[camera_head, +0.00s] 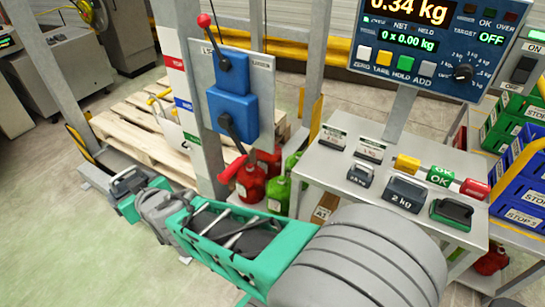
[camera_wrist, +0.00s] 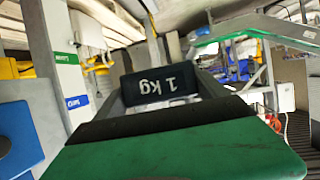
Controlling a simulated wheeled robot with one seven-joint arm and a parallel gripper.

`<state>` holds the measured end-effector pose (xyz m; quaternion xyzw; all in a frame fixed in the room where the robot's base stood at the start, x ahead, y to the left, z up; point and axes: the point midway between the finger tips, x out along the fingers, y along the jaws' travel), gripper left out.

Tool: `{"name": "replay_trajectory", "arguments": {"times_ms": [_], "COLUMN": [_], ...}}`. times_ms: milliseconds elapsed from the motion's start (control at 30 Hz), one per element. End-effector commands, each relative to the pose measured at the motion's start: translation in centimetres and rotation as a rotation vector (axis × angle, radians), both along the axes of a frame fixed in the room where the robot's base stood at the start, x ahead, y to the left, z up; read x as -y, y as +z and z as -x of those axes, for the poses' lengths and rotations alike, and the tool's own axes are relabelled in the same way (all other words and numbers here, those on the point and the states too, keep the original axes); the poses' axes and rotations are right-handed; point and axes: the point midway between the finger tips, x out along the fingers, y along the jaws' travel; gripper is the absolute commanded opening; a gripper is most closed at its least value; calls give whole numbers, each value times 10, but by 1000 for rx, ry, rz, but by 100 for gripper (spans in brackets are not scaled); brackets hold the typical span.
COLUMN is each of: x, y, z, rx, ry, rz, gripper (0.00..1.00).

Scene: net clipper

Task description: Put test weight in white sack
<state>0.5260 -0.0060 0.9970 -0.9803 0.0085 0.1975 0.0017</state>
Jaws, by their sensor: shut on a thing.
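My gripper (camera_head: 128,187) is at the left in the head view, low beside the wooden pallet. In the head view only a small dark part of this weight shows at the jaws. A white sack (camera_head: 170,123) with yellow loops stands by the pallet, right of and beyond my gripper, partly hidden by a grey post. What seems the same sack is at the upper left in the wrist view (camera_wrist: 88,32). The weight is apart from the sack.
A grey post (camera_head: 192,60) with a blue lever box (camera_head: 232,100) stands between the sack and the white table (camera_head: 330,180). The table bears a 2 kg weight (camera_head: 403,193) and other weights. Red and green bottles (camera_head: 252,183) stand below. Green floor (camera_head: 50,230) is clear at left.

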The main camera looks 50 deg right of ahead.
Motion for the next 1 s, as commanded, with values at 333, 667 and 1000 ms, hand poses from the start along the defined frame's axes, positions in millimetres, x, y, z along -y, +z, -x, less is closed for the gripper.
{"name": "replay_trajectory", "arguments": {"times_ms": [333, 667, 1000], "x": [95, 237, 348], "y": [7, 15, 30], "z": [16, 87, 209], "rx": [-12, -26, -13], "ry": [-249, -669, -1115], "rz": [1, -3, 0], "gripper": [9, 9, 9]}}
